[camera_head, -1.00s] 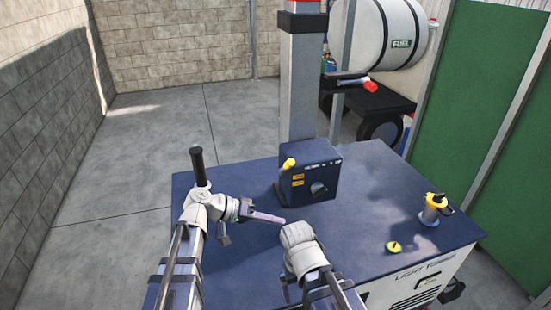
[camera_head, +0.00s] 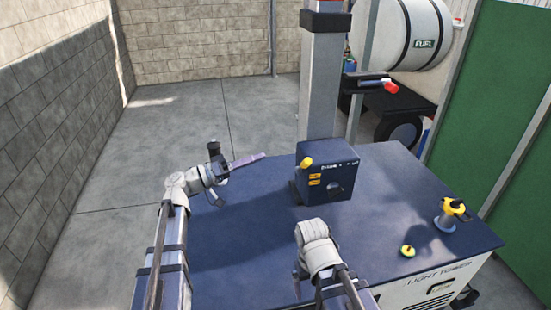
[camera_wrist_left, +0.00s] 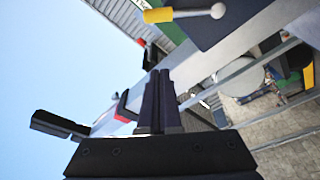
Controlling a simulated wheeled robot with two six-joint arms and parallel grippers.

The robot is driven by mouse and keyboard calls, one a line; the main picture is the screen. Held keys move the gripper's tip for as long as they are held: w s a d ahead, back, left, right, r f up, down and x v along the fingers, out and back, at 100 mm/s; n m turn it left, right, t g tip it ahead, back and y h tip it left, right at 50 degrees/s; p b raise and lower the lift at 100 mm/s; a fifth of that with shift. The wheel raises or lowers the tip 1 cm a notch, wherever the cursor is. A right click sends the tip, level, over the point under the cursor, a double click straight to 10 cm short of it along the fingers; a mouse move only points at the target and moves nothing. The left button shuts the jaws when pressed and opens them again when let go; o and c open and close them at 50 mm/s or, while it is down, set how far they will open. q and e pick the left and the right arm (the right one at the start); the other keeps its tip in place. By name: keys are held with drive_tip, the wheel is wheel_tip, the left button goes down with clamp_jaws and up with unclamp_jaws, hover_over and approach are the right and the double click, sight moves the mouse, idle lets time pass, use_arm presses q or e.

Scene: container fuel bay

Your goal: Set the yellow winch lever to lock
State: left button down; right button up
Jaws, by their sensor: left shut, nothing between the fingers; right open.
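The winch box (camera_head: 340,182), dark blue, stands on the dark blue cabinet top at the foot of the grey mast. Its yellow lever (camera_head: 306,162) sticks out at the box's upper left. In the left wrist view the yellow lever (camera_wrist_left: 158,15) shows near the top edge, with a pale rod and round end. My left gripper (camera_head: 262,157) is shut and empty, left of the lever at about its height in the picture, apart from it. Its closed fingers (camera_wrist_left: 160,95) point up in the wrist view, below the lever. My right arm's wrist is in view, its jaws hidden.
A yellow-topped fitting (camera_head: 450,212) and a small yellow-green knob (camera_head: 407,251) sit on the cabinet top (camera_head: 390,185) at the right. The grey mast (camera_head: 320,90) rises behind the box. A red-tipped handle (camera_head: 390,87) juts from it. A white fuel tank (camera_head: 410,30) stands behind.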

sight(303, 166)
drive_tip(key=shift+r+p, duration=0.6)
drive_tip(key=shift+r, duration=0.1)
drive_tip(key=shift+f+b, duration=0.95)
use_arm(q)
drive_tip(key=w+d+f, duration=0.1)
drive_tip(key=w+d, duration=0.1)
drive_tip(key=d, duration=0.8)
drive_tip(key=shift+d, duration=0.3)
use_arm(e)
drive_tip(key=shift+f, duration=0.25)
use_arm(q)
drive_tip(key=shift+w, duration=0.1)
drive_tip(key=shift+b, duration=0.3)
